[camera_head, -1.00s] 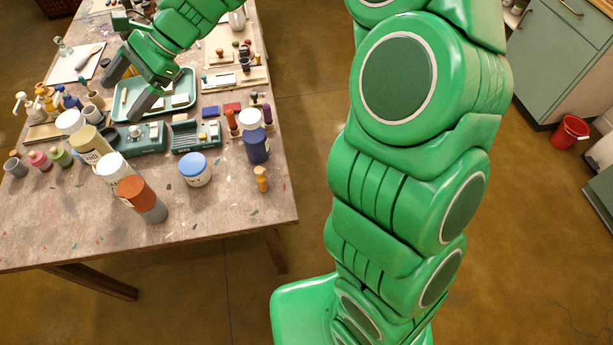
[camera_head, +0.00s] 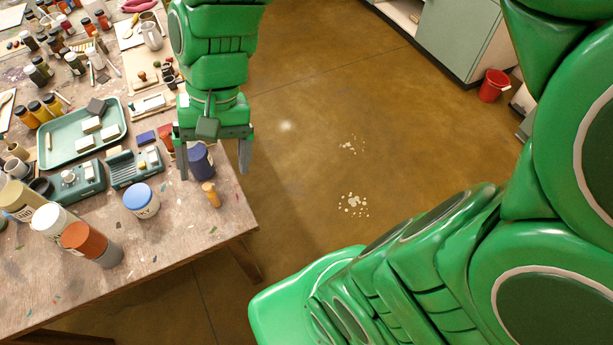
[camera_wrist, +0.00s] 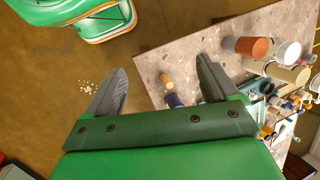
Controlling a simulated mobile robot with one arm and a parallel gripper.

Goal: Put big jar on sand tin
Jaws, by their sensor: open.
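A beige, sand-coloured tin (camera_head: 22,203) stands at the left in the head view, behind a white-topped container (camera_head: 52,220). My gripper (camera_head: 214,168) is open and empty, pointing down at the table's right edge. One finger overlaps the blue jar in the picture. In the wrist view, the blue jar (camera_wrist: 173,100) shows partly between the open fingers (camera_wrist: 160,84), apart from both.
An orange-topped grey cylinder (camera_head: 90,243) stands at the front left. A green tray (camera_head: 62,150) and small teal holders lie behind. The front right table corner is clear.

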